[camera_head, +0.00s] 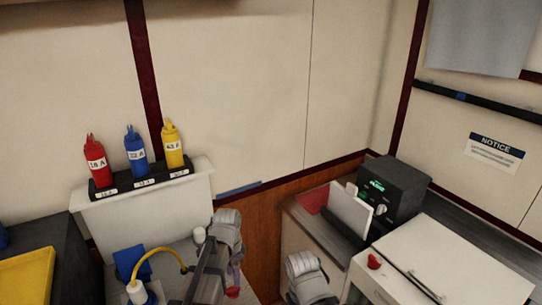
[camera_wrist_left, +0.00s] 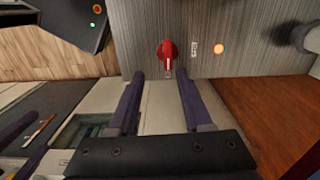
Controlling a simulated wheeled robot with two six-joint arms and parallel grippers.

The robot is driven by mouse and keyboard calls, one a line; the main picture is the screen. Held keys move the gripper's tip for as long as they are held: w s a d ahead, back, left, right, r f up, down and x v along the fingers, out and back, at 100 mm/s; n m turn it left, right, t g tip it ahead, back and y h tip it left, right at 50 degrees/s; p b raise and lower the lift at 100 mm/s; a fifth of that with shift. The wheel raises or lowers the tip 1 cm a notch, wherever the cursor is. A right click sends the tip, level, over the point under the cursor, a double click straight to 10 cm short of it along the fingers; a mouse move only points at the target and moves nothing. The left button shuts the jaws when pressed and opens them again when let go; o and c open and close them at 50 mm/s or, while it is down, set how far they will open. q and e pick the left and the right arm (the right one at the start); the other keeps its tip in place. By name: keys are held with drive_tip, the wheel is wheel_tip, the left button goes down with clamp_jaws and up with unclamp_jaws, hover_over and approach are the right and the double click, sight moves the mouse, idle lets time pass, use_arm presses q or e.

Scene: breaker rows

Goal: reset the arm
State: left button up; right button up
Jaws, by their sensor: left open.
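My left gripper (camera_wrist_left: 160,78) is open and empty in the left wrist view, its two dark purple fingers spread apart. A red knob (camera_wrist_left: 167,50) on a grey panel (camera_wrist_left: 235,15) lies just beyond the fingertips, between them in the picture; I see no contact. In the camera_head view my left arm is at the bottom centre, with a purple finger partly showing; the rest of the jaws is hidden or cut off. A grey link of my other arm shows at the bottom edge. The right gripper is not in view.
Red (camera_head: 95,163), blue (camera_head: 135,152) and yellow (camera_head: 172,145) pieces stand in a black rack (camera_head: 145,183) on a white ledge. A dark box (camera_head: 400,185) and white cabinet (camera_head: 455,265) stand at right. A yellow cable (camera_head: 160,252) curves beside my left arm.

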use_arm(q)
drive_tip(key=s+d+n+y, duration=0.1)
drive_tip(key=s+d+n, duration=0.6)
drive_tip(key=s, duration=0.6)
drive_tip(key=d, duration=0.2)
drive_tip(key=shift+s+d, duration=0.3)
drive_tip(key=shift+s, duration=0.1)
